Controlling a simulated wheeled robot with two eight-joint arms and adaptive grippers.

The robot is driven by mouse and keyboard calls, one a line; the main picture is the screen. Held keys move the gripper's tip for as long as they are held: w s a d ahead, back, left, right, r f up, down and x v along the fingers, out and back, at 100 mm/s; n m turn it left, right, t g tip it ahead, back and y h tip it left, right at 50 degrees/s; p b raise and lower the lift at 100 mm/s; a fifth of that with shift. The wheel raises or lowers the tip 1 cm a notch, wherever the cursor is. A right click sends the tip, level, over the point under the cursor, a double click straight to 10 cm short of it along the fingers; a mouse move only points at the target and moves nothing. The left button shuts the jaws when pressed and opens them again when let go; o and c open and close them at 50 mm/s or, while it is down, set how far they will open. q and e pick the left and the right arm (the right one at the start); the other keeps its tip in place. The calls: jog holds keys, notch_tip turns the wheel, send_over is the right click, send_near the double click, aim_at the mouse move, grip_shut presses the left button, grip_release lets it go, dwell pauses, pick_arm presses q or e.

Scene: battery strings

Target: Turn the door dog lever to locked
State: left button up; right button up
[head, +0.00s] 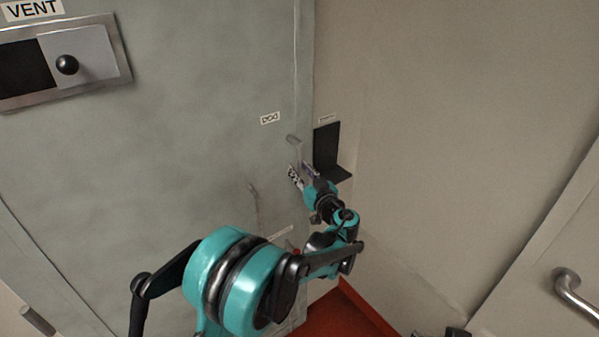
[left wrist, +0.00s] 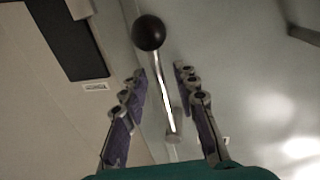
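The door dog lever (left wrist: 160,85) is a thin metal rod with a black ball knob (left wrist: 149,33) at one end and a round pivot (left wrist: 173,138) at the other. My left gripper (head: 298,170) is at the lever. In the left wrist view its open fingers (left wrist: 161,73) stand on either side of the rod, with gaps visible. My right gripper cannot be made out.
A black angled bracket (head: 327,155) sits on the wall just right of the door edge, close to my left gripper. A VENT slide panel (head: 85,60) is at upper left. A thin handle (head: 254,195) is lower on the door. A metal grab bar (head: 575,290) is at right.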

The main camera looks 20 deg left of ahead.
pick_arm(q)
jog(key=shift+w+a, duration=0.15)
jog(key=shift+a, duration=0.05)
grip_shut()
